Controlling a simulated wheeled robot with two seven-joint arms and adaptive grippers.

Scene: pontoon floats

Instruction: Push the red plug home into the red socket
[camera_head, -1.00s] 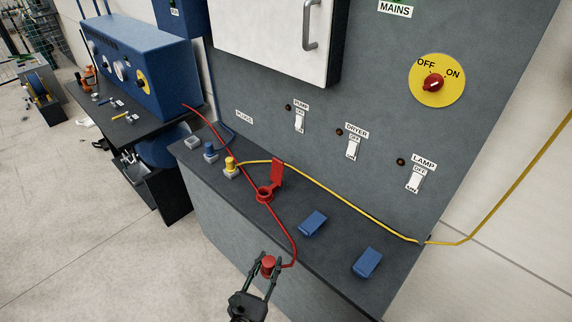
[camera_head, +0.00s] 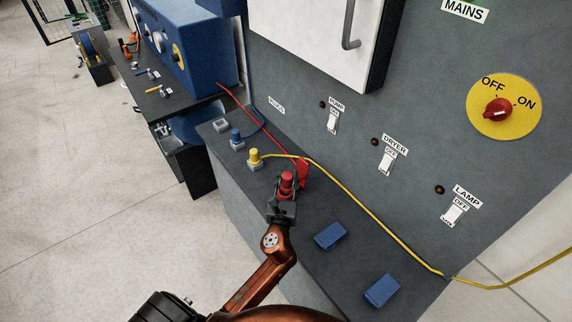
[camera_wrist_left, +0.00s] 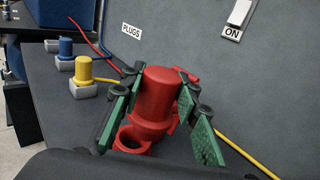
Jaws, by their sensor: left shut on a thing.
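The red plug (camera_head: 287,182) is upright in my left gripper (camera_head: 285,198), whose fingers are closed on its sides. In the left wrist view the plug (camera_wrist_left: 166,92) stands between the green-padded fingers (camera_wrist_left: 160,108). The red socket (camera_wrist_left: 133,138) shows as a ring just below the plug, part of its opening visible and the rest hidden by the plug. The plug's lower end is over or beside the ring; I cannot tell whether they touch. The socket's raised red flap (camera_head: 303,172) stands behind the plug in the head view. My right gripper is not in view.
A yellow plug (camera_head: 254,157) and a blue plug (camera_head: 236,138) sit in grey sockets to the left. Two blue covers (camera_head: 330,236) (camera_head: 381,290) lie to the right on the ledge. A yellow cable (camera_head: 370,220) crosses the ledge behind. The grey panel rises close behind.

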